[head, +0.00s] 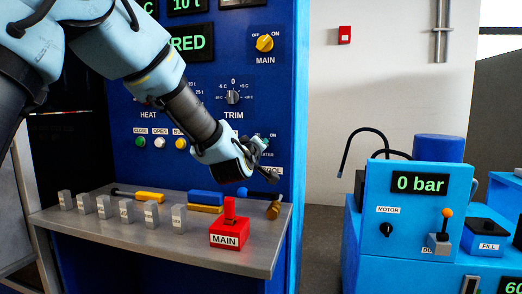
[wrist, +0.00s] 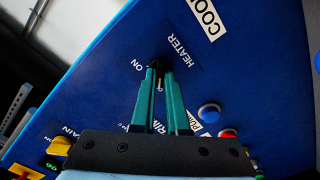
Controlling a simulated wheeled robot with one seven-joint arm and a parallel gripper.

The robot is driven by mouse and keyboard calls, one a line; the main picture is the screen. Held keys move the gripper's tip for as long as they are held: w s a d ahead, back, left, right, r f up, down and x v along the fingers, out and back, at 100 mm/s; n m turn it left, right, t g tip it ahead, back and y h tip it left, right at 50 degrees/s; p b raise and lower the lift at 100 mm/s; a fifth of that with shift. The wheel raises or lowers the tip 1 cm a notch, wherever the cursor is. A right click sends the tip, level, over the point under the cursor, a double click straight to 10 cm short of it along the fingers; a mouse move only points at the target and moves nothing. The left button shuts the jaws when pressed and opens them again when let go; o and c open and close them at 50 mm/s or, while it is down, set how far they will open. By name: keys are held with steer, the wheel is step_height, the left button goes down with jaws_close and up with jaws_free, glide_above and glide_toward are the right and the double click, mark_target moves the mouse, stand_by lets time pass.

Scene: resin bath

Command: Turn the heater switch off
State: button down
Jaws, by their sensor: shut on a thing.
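The heater switch (wrist: 157,64) is a small dark knob on the blue panel, with the HEATER label beside it and an ON mark to one side. The other mark is partly hidden by the fingers. My gripper (wrist: 160,70) has its two green fingers closed together on the switch. In the head view my gripper (head: 266,164) is against the right part of the blue panel and hides the switch. I cannot tell which way the switch points.
A yellow MAIN knob (head: 264,43) and a TRIM dial (head: 232,97) sit above on the panel. Below is a grey shelf (head: 130,235) with several grey blocks and a red MAIN block (head: 229,234). A blue pump unit (head: 405,190) stands to the right.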

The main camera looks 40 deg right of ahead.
stand_by(0.4)
steer(key=c, duration=0.9)
jaws_free()
steer(key=shift+a, duration=0.1)
steer(key=b+v, duration=0.1)
steer(key=v, duration=0.9)
steer(key=shift+s+a+f, duration=0.1)
steer(key=shift+s+a, duration=0.05)
steer(key=shift+a, duration=0.15)
